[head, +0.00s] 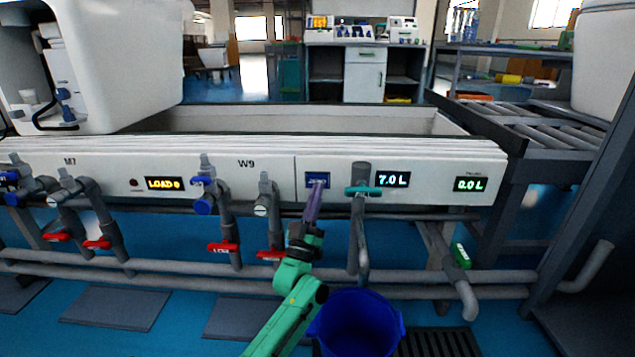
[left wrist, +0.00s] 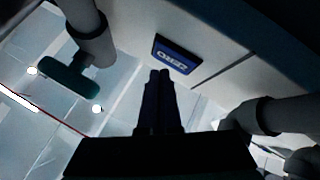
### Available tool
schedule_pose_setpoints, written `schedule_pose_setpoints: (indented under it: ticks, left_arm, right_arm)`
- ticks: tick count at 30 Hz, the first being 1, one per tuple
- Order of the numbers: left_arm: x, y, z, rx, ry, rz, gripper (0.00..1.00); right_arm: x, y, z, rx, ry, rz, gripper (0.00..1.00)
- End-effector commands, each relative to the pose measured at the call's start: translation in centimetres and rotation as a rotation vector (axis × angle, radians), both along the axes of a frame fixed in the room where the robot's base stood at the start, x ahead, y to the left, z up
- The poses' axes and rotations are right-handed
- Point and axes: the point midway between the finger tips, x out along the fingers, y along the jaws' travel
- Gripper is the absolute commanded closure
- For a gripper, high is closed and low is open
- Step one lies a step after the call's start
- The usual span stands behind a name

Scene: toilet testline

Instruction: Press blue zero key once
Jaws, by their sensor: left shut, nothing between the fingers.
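The blue zero key (head: 317,180) is a small dark-blue rectangle with pale lettering on the white front panel, left of the teal-handled tap. In the left wrist view the zero key (left wrist: 173,54) shows its lettering upside down, just beyond my fingertips. My left gripper (head: 316,186) is shut and empty, its purple fingers pointing up at the key's lower part. In the left wrist view my left gripper (left wrist: 159,73) appears dark, its tips just short of the key's edge in the picture. I cannot tell whether they touch it. My right gripper is not in view.
A tap with a teal handle (head: 363,191) stands close right of the key, beside a 7.0 L display (head: 393,179). Grey valve pipes (head: 268,205) are to the left. A blue bucket (head: 358,325) stands below, and a grey pipe (head: 180,283) runs low across the front.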

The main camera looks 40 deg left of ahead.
Motion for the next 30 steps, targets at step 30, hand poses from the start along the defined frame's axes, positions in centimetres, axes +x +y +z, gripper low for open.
schedule_pose_setpoints:
  ticks: [30]
  left_arm:
    - [1.1, 0.8, 0.0, 0.0, 0.0, 0.0, 1.0]
  right_arm:
    - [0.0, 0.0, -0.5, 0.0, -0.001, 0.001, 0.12]
